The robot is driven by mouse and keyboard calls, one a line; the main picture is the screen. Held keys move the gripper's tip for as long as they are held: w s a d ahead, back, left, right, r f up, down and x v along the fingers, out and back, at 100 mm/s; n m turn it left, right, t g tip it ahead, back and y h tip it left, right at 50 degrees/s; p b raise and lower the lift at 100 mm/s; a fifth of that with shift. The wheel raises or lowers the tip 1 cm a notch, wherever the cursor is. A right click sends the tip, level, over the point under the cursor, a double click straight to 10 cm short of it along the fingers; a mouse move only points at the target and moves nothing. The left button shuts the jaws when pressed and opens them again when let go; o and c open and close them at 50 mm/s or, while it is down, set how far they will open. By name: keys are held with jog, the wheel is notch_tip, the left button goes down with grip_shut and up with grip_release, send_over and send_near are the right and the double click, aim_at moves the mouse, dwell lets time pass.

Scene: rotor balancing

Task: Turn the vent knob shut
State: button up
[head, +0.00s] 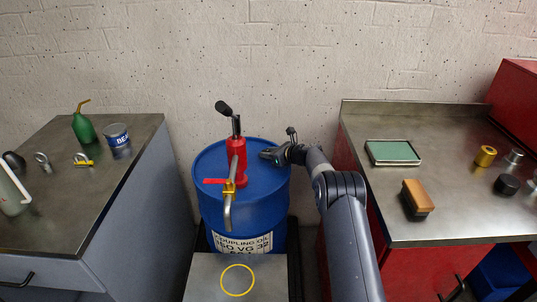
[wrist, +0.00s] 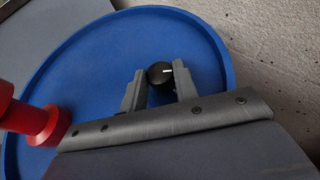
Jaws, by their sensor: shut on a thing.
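The vent knob (wrist: 160,74) is a small black round knob with a white mark, on the top of the blue drum (wrist: 120,40). In the wrist view the white mark points to the right. My gripper (wrist: 160,85) has a finger on each side of the knob and is shut on it. In the head view my gripper (head: 266,154) reaches over the right part of the drum (head: 210,180) top. The knob cannot be made out there.
A red pump (head: 238,165) with a metal spout (head: 228,210) stands on the drum, left of my gripper. A metal stand with a yellow ring (head: 237,280) is in front. Benches stand left (head: 60,215) and right (head: 400,225). A wall is close behind.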

jog(key=shift+n+g+y+b, duration=0.5)
jog(key=shift+n+b, duration=0.1)
dwell(0.3)
jog(key=o, duration=1)
jog(key=shift+c, duration=0.2)
jog(key=shift+d+r, duration=0.1)
jog(key=shift+d, duration=0.05)
jog(key=shift+v, duration=3.65)
